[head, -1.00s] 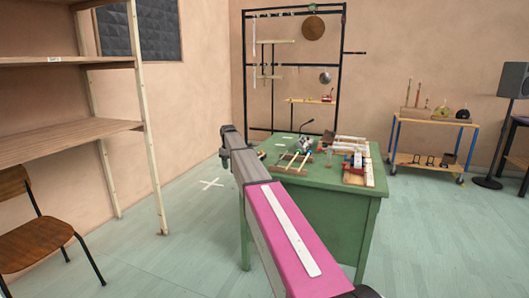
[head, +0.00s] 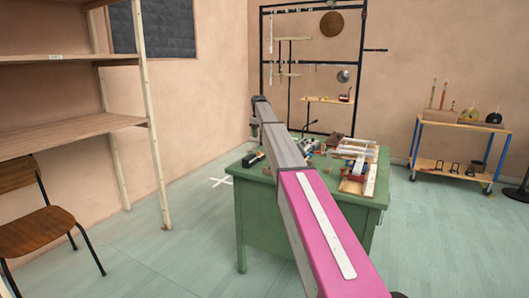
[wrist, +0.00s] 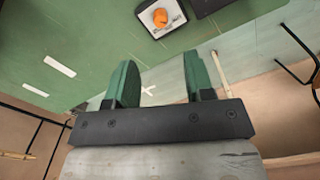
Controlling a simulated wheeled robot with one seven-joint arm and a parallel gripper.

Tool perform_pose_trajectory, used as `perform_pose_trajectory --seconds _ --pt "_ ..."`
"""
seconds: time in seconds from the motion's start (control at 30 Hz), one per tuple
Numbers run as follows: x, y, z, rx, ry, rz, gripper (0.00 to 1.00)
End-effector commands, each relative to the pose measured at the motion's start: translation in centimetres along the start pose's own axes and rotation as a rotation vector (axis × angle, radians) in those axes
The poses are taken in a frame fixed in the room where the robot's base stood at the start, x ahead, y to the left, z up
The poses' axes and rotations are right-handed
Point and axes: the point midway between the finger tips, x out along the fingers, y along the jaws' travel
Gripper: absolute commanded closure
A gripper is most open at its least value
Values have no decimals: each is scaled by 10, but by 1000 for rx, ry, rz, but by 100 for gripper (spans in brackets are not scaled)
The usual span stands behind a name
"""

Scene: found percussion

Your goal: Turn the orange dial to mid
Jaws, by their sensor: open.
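The orange dial (wrist: 160,17) is a round knob on a white plate set in a dark box, at the top of the wrist view. The dial lies beyond the fingertips in the wrist view, clear of both. In the head view my arm reaches over the table, and its end is left of the tabletop's middle, above the box. The dial's pointer setting is too small to read.
The green table (head: 255,195) also holds wooden parts and tools (head: 355,165) toward its right. A second dark object (wrist: 208,5) lies beside the dial box. A black rack (head: 312,70) stands behind, shelves (head: 75,135) and a chair (head: 40,205) to the left.

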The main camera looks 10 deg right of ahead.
Motion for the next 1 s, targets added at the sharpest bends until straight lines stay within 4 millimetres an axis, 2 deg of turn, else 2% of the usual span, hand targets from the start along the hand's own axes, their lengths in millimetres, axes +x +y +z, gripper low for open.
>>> perform_pose_trajectory --seconds 0.27,0.6,0.8,1.0 --pt "33 0 1 1 -1 -1 52" --pt "92 0 1 1 -1 -1 52" --pt "104 0 0 1 0 0 52" --pt "104 0 0 1 1 0 52"
